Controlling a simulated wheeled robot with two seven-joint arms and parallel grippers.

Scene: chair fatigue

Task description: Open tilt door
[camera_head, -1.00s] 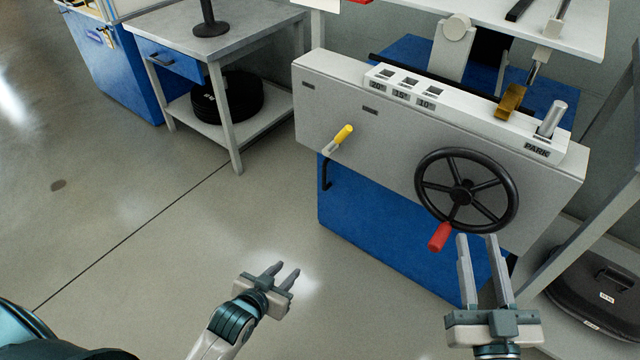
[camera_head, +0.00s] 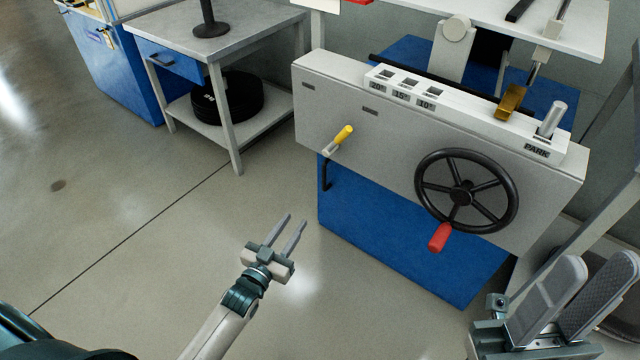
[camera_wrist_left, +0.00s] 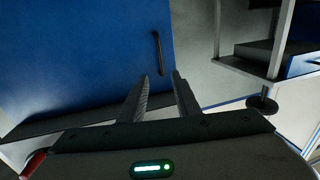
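The blue door panel (camera_head: 400,230) sits under the grey machine front and also fills the upper left of the left wrist view (camera_wrist_left: 80,50). Its black bar handle (camera_head: 326,172) is at the panel's left edge; it shows in the left wrist view (camera_wrist_left: 157,52) just beyond the fingertips. The panel looks closed. My left gripper (camera_head: 294,222) is open and empty, over the floor left of the panel, pointing toward it and apart from the handle; its fingers show in the left wrist view (camera_wrist_left: 161,77). My right gripper (camera_head: 597,262) is open and empty at the lower right.
A black handwheel (camera_head: 462,190) with a red knob (camera_head: 440,237) juts out in front of the panel. A yellow-gripped lever (camera_head: 341,136) sticks out above the handle. A grey side table (camera_head: 240,45) stands behind at left. The floor at left is clear.

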